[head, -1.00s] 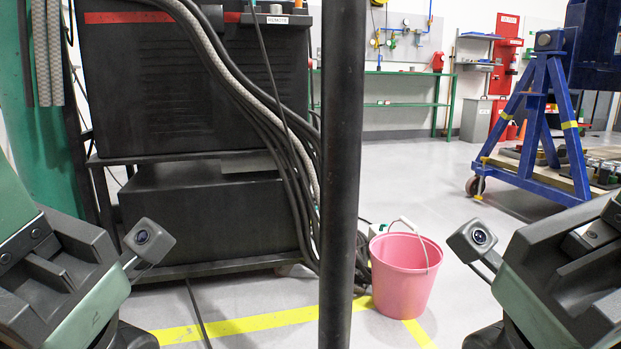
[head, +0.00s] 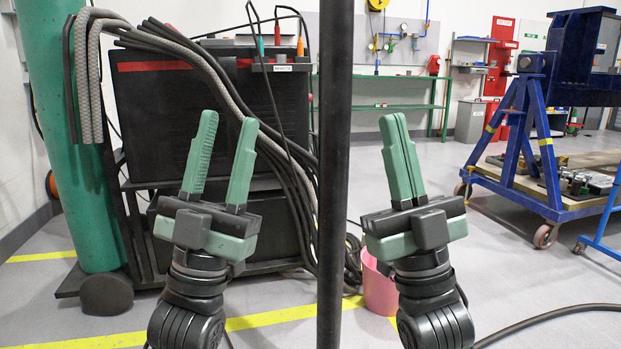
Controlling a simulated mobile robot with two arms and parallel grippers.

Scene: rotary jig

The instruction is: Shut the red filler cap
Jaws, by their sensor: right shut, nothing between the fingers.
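No red filler cap can be made out in the head view. My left gripper (head: 222,128) is raised in front of the black machine, its two green fingers spread apart with nothing between them. My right gripper (head: 392,127) is raised right of the dark post, its green fingers together and empty. Neither gripper touches anything.
A dark vertical post (head: 338,180) stands between my grippers. Behind are a black machine (head: 150,110) with hanging cables, a green column (head: 55,130) and a pink bucket (head: 378,290), partly hidden. A blue stand (head: 510,130) is at right. A cable (head: 560,311) crosses the floor at lower right.

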